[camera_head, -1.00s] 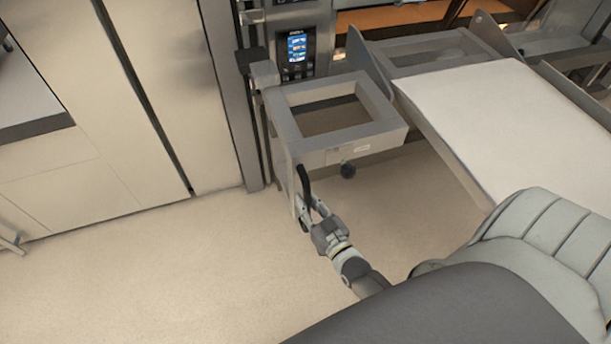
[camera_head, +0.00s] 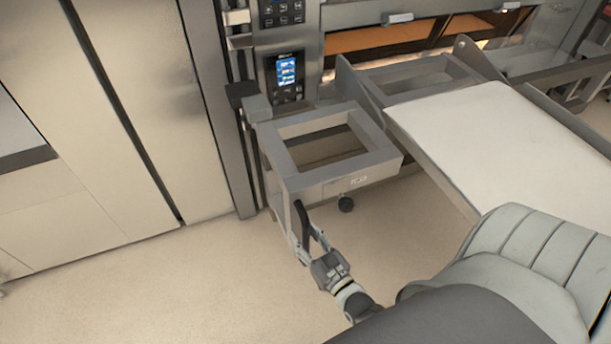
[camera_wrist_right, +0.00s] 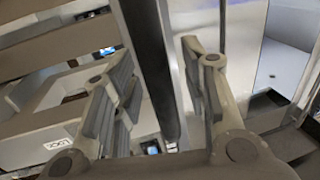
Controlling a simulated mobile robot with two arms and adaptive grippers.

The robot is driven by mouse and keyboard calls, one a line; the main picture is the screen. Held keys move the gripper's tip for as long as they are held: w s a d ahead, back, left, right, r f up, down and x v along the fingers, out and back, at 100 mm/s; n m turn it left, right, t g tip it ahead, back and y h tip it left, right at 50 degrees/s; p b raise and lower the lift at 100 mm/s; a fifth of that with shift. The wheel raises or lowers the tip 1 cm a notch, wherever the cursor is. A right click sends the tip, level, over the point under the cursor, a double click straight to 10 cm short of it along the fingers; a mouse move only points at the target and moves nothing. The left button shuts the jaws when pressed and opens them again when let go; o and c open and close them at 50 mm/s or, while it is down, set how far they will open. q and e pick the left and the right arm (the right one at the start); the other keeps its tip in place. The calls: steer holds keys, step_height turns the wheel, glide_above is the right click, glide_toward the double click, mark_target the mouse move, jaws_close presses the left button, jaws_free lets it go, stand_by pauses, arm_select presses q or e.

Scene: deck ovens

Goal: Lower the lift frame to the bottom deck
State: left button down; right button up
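The lift frame (camera_head: 377,157) is a grey metal box frame with a square opening, held on the upright rail at the oven's left side. A black handle (camera_head: 303,222) stands on its near left corner, and a dark round knob (camera_head: 345,204) hangs below its front. My right gripper (camera_head: 311,243) is at the handle's lower end, with its fingers spread. In the right wrist view the dark handle bar (camera_wrist_right: 152,65) runs between the two fingers (camera_wrist_right: 165,95), with gaps showing beside it. My left gripper is out of view.
A white loading board (camera_head: 500,135) extends from the frame's right toward me. The deck oven's lit opening (camera_head: 380,38) and a small control display (camera_head: 287,73) are behind. Tall cabinet doors (camera_head: 130,110) stand at left. The floor (camera_head: 190,290) in front is clear.

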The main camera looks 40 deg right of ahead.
steer(key=shift+s+f, duration=0.1)
steer(key=shift+s, duration=0.05)
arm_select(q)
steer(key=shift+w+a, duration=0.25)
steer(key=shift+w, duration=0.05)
arm_select(e)
steer(key=s, duration=1.1)
steer(key=shift+s+a, duration=0.25)
steer(key=shift+s, duration=0.15)
